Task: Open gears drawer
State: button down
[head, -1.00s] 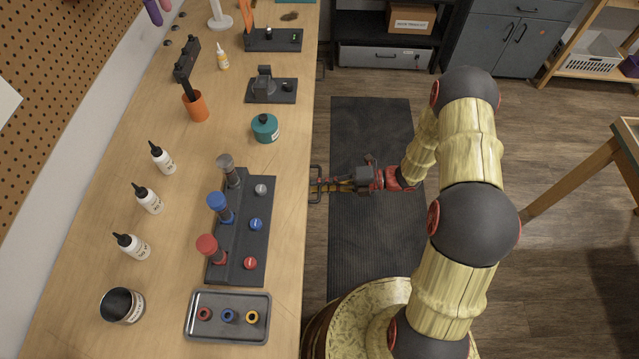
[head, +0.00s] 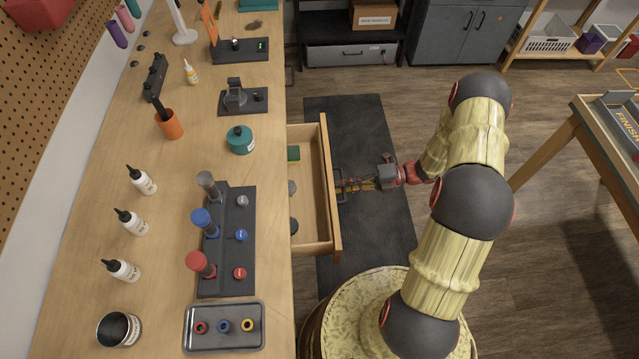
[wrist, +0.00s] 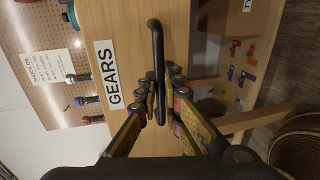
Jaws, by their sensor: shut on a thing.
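The gears drawer (head: 323,160) is pulled out from under the workbench in the head view. My gripper (head: 343,186) is at the drawer front in the head view. In the wrist view its fingers (wrist: 159,104) are closed around the handle.
The workbench (head: 90,270) holds bottles, a tray (head: 224,345) of small rings and a dark rack (head: 240,215) of coloured-topped parts. A dark mat (head: 375,235) lies on the floor beside the drawer. A side table (head: 590,130) stands at the right.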

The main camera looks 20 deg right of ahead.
jog(key=f+v, duration=0.1)
jog(key=v, duration=0.7)
jog(key=f+v, duration=0.2)
jog(key=v, duration=0.7)
jog(key=shift+s+d+f, duration=0.15)
jog(key=shift+d+f, duration=0.15)
jog(key=shift+d, duration=0.3)
jog(key=c, duration=2.3)
grip_release()
jog(key=shift+r, duration=0.1)
jog(key=v, duration=1.2)
jog(key=shift+d, duration=0.1)
